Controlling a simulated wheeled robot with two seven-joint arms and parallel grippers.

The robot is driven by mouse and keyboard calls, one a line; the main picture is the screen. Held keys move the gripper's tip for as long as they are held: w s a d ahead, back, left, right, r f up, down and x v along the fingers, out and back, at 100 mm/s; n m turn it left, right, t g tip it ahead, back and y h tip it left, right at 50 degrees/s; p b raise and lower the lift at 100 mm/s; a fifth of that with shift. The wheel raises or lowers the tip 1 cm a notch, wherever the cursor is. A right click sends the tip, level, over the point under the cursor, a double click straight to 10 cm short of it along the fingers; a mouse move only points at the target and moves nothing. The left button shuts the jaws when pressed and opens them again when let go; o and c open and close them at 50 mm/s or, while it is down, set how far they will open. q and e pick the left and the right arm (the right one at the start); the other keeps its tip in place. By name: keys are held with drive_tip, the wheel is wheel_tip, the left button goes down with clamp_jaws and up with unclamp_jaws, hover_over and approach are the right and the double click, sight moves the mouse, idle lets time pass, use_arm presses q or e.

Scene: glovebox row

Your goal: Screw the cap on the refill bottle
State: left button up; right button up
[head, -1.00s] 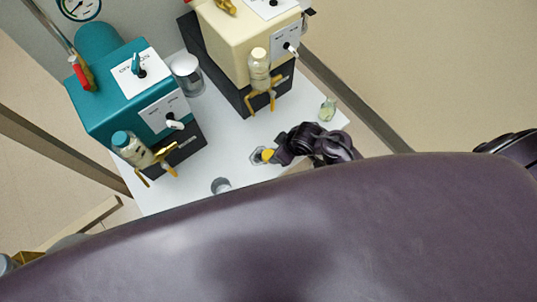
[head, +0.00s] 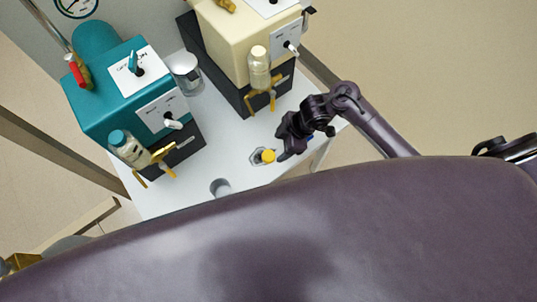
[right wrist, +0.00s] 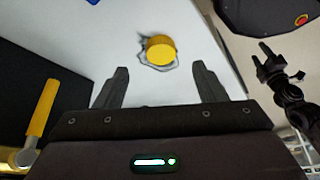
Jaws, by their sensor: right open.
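A yellow cap (head: 268,156) sits on a pale, grey-edged thing on the white bench; I cannot tell whether this is the refill bottle. The cap also shows in the right wrist view (right wrist: 160,49), with a clear-grey outline around its base. I cannot tell how tightly it sits. My right gripper (head: 284,144) is beside it, up and right in the head view. In the right wrist view my right gripper (right wrist: 159,78) has its fingers apart, nothing between them, the cap beyond the tips. What looks like my left gripper (right wrist: 266,62) is small and far off there.
A teal machine (head: 115,85) and a cream machine (head: 235,45) stand on the white bench (head: 215,135), each with a bottle in brass-coloured prongs. A metal cylinder (head: 187,75) stands between them. A grey cup (head: 220,187) is near the front edge. The bench centre is clear.

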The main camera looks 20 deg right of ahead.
sight(269, 155)
drive_tip(key=shift+x, duration=0.9)
drive_tip(key=shift+a, duration=0.1)
drive_tip(key=b+x, duration=0.1)
drive_tip(key=x, duration=0.4)
drive_tip(key=shift+w+a, duration=0.1)
drive_tip(key=shift+a, duration=0.15)
drive_tip(key=c, duration=1)
drive_tip(key=shift+r, duration=0.15)
wheel_tip(269, 155, up, 20)
drive_tip(key=p, duration=0.6)
